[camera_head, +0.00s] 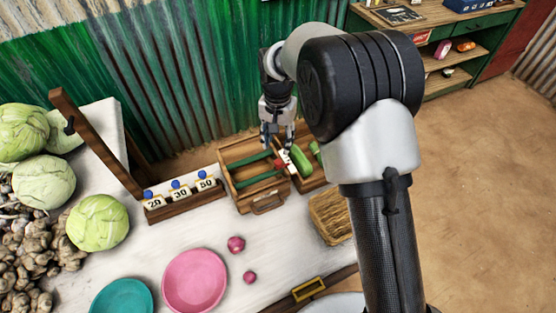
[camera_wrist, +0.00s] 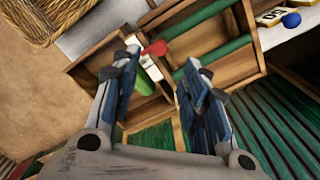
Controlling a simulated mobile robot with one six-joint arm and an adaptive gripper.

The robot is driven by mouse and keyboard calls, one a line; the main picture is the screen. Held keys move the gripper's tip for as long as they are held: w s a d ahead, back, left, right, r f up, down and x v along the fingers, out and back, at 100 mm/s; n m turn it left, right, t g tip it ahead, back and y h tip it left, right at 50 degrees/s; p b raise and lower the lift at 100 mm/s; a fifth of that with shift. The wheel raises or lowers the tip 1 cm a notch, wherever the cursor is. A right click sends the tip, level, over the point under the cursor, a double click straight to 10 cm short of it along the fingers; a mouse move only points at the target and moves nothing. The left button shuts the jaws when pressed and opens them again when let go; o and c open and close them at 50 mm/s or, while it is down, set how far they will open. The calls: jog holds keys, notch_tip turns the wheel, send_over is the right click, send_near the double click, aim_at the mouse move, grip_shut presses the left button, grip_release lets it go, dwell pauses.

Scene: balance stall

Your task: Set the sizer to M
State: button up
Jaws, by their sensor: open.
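The sizer (camera_head: 236,184) is a wooden box with green bars on the table. A red knob (camera_head: 281,164) sits at its right side beside a white strip (camera_head: 288,162); any letters on it are too small to read. In the wrist view the red knob (camera_wrist: 155,48) and white strip (camera_wrist: 149,66) show near the left fingertip. My gripper (camera_head: 278,142) points down above the sizer's right side. In the wrist view my gripper (camera_wrist: 162,58) is open and empty, its fingers apart. Whether a finger touches the knob cannot be told.
A green vegetable (camera_head: 301,159) lies in the compartment right of the knob. A rack with number tags (camera_head: 180,194) stands left of the sizer. Pink (camera_head: 194,281) and teal (camera_head: 122,298) bowls and cabbages (camera_head: 98,222) are on the table. A corrugated wall (camera_head: 170,75) stands behind.

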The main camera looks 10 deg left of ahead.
aim_at(278, 161)
notch_tip(278, 161, down, 9)
jog(key=shift+f+b, duration=0.1)
jog(key=shift+b, duration=0.9)
jog(key=shift+c, duration=0.3)
grip_shut()
